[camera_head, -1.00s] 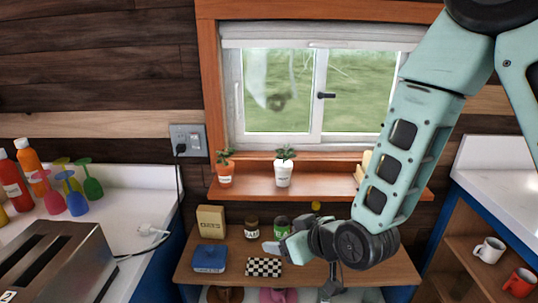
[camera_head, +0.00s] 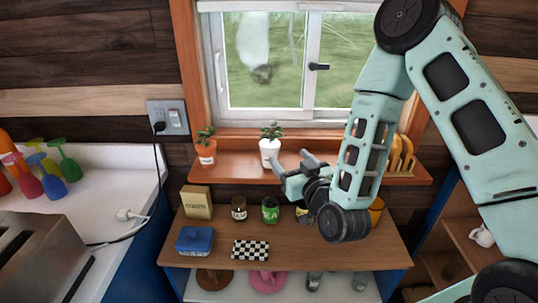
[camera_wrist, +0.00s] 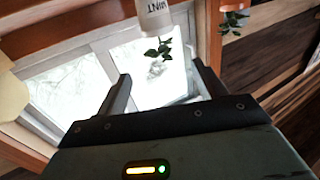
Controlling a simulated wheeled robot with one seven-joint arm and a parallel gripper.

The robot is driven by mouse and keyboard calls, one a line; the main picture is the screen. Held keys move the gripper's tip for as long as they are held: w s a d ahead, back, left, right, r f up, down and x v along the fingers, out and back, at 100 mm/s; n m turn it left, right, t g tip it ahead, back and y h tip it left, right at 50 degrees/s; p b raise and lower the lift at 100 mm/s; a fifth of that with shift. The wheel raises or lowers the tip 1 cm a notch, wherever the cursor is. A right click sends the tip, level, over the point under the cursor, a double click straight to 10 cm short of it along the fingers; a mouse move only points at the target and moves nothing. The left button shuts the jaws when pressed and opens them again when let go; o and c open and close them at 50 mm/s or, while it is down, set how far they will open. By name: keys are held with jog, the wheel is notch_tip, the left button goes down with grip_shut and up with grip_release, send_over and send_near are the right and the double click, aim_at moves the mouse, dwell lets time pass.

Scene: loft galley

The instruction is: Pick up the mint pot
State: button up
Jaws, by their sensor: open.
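The mint pot (camera_head: 269,149) is a small white pot with a green plant, upright on the wooden window shelf. In the wrist view the pot (camera_wrist: 155,18) appears upside down at the top edge, with part of its dark label showing and its leaves hanging between the finger directions. My gripper (camera_head: 291,161) is open and empty, just right of the pot and at about its height in the head view. In the wrist view my two fingers (camera_wrist: 161,75) are spread apart, and the pot lies beyond their tips. I cannot tell whether a finger touches it.
A terracotta pot (camera_head: 206,152) with a plant stands left on the same shelf (camera_head: 235,168). A wooden rack (camera_head: 402,155) stands at its right end. The lower shelf (camera_head: 310,247) holds a tan box, jars, a blue box and a checkered block. The window is behind.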

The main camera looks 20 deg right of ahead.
aim_at(273, 139)
jog(key=w+b, duration=0.1)
jog(key=w, duration=0.2)
jog(key=w+b, duration=0.1)
jog(key=w, duration=0.2)
jog(key=w+a+b, duration=0.1)
jog(key=w, duration=0.2)
jog(key=shift+w+r, duration=0.1)
jog(key=shift+w, duration=0.15)
jog(key=shift+w+a+f+p, duration=0.15)
jog(key=shift+w+p, duration=0.3)
jog(key=shift+w, duration=0.5)
jog(key=shift+w+a+f+p, duration=0.1)
jog(key=shift+w+p, duration=0.4)
jog(key=shift+w, duration=0.4)
jog(key=shift+w+a+f+p, duration=0.15)
jog(key=shift+w+p, duration=0.3)
jog(key=shift+w, duration=0.5)
jog(key=shift+r, duration=0.15)
jog(key=c, duration=1.2)
